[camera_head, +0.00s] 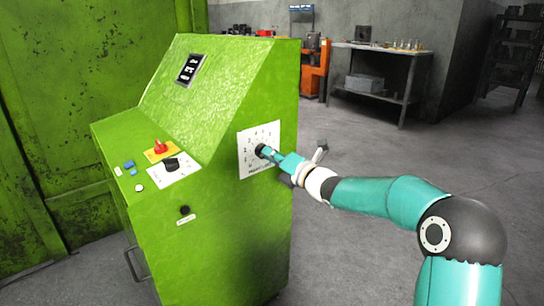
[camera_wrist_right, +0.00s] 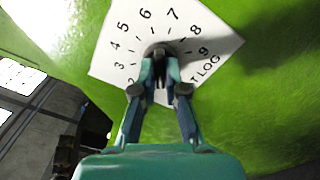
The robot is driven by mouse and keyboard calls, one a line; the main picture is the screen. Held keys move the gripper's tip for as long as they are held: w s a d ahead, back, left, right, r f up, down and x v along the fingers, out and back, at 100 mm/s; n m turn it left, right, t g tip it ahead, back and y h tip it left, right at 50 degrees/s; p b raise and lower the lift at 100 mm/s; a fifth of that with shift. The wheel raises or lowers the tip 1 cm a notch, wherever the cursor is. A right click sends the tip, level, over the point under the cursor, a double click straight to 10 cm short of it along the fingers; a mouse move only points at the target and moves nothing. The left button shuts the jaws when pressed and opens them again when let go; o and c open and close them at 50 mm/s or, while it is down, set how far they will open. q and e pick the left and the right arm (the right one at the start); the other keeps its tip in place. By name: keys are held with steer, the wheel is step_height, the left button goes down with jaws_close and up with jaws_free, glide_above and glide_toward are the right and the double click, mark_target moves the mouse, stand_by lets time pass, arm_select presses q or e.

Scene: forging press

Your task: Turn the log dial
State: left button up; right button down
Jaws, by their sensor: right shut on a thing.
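The log dial is a dark round knob (camera_wrist_right: 159,50) on a white numbered plate (camera_head: 259,150), on the right side face of a green control cabinet (camera_head: 215,90). In the right wrist view the plate (camera_wrist_right: 215,42) shows numbers around the knob and part of the word LOG. My right gripper (camera_head: 268,153) reaches in from the right with its fingers at the dial. In the right wrist view its fingertips (camera_wrist_right: 161,68) are closed together on the knob and hide part of it. The knob's pointer cannot be made out. My left gripper is not in view.
The cabinet's sloped front panel carries a red knob (camera_head: 160,147) on a yellow plate, a black rotary switch (camera_head: 171,164) and small buttons. A green wall (camera_head: 60,120) stands at the left. A workbench (camera_head: 381,50) stands far back. The floor right of the cabinet is clear.

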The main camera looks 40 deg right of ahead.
steer(key=shift+s+a+f+n+p, duration=0.1)
steer(key=shift+f+n+p, duration=0.05)
steer(key=shift+n+p, duration=3.6)
steer(key=shift+w+a+f+n+p, duration=0.1)
steer(key=shift+n+p, duration=2.3)
steer(key=shift+n, duration=2.7)
steer(key=shift+s+a+f+n+p, duration=0.1)
steer(key=shift+f+n+p, duration=0.05)
steer(key=shift+n+p, duration=3.6)
steer(key=shift+n+b, duration=0.6)
steer(key=shift+b, duration=0.1)
steer(key=c, duration=1.2)
jaws_free()
steer(key=shift+c, duration=0.2)
steer(key=shift+r, duration=0.15)
